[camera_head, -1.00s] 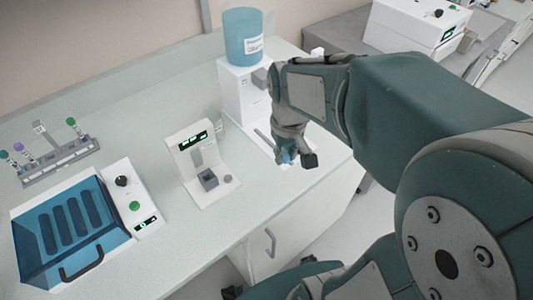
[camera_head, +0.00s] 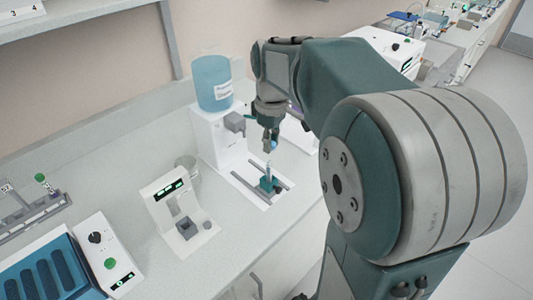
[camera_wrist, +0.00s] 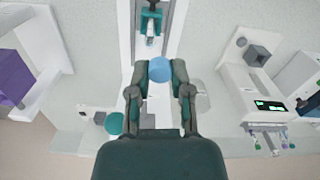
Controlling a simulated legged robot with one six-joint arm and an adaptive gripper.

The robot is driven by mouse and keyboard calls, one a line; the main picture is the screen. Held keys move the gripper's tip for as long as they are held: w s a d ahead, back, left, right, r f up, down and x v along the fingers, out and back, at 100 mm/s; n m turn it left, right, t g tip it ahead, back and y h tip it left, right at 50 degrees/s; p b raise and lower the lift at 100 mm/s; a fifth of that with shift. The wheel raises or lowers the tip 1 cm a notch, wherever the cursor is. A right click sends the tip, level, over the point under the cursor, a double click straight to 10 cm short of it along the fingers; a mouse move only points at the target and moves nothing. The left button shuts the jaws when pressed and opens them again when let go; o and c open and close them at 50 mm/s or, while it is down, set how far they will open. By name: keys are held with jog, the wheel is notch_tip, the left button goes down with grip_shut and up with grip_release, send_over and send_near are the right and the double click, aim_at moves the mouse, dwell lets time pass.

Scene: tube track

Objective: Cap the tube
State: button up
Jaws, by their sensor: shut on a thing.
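My gripper (camera_head: 270,141) is shut on a small blue cap (camera_head: 274,146); in the wrist view the cap (camera_wrist: 160,69) sits between the two fingertips. A clear, slim tube (camera_head: 269,171) stands upright in a teal holder (camera_head: 268,186), on a track with grey rails. The cap is above the tube and apart from it in the head view. In the wrist view the teal holder (camera_wrist: 151,20) and the tube (camera_wrist: 150,40) are at the top, beyond the fingertips.
A white dispenser (camera_head: 217,132) with a blue bottle (camera_head: 213,82) stands behind the track. A white device with a green display (camera_head: 173,207) is to the left.

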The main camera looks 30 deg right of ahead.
aim_at(268, 161)
jog(key=shift+w+d+n, duration=0.2)
jog(key=shift+w+n, duration=0.2)
jog(key=shift+w, duration=0.7)
jog(key=shift+f, duration=2.7)
jog(key=shift+s+f, duration=0.1)
jog(key=shift+f, duration=0.5)
jog(key=o, duration=0.8)
jog(key=shift+c, duration=0.2)
notch_tip(268, 161, up, 12)
